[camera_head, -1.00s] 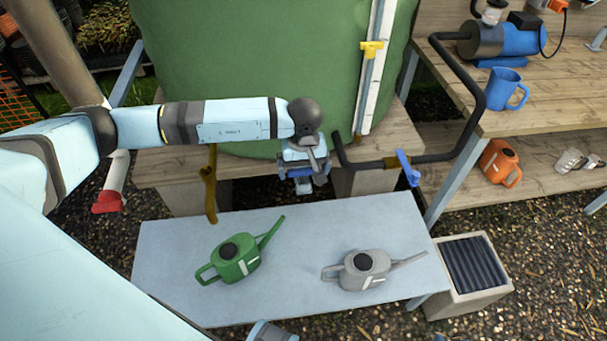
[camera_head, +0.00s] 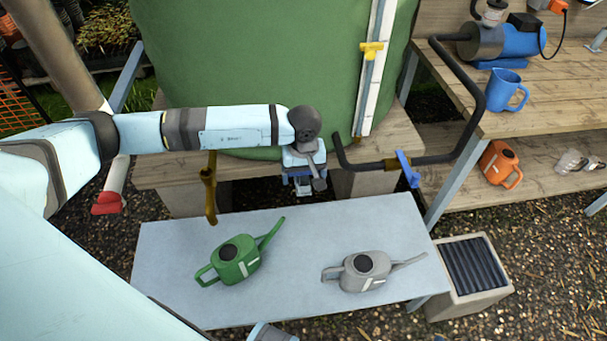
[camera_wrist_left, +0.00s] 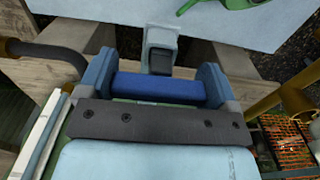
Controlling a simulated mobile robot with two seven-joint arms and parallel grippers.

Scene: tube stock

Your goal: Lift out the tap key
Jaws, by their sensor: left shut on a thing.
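My left gripper (camera_head: 304,186) hangs in front of the green tank, above the gap between the grey bench and the wooden tank stand. In the left wrist view its two blue fingers (camera_wrist_left: 157,84) stand either side of a dark blue bar (camera_wrist_left: 160,89). A pale grey piece with a dark square end (camera_wrist_left: 161,48) shows just beyond the bar. Bar and grey piece look like the tap key held in the shut jaws, but how they join is hidden. In the head view the key is small and mostly covered by the gripper. My right gripper is not seen.
A green watering can (camera_head: 236,262) and a grey one (camera_head: 362,272) stand on the grey bench (camera_head: 300,235). Behind are the tank (camera_head: 250,60), a brass tap pipe (camera_head: 209,190) and a dark pipe with a blue lever (camera_head: 407,168). A drain box (camera_head: 470,265) is at right.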

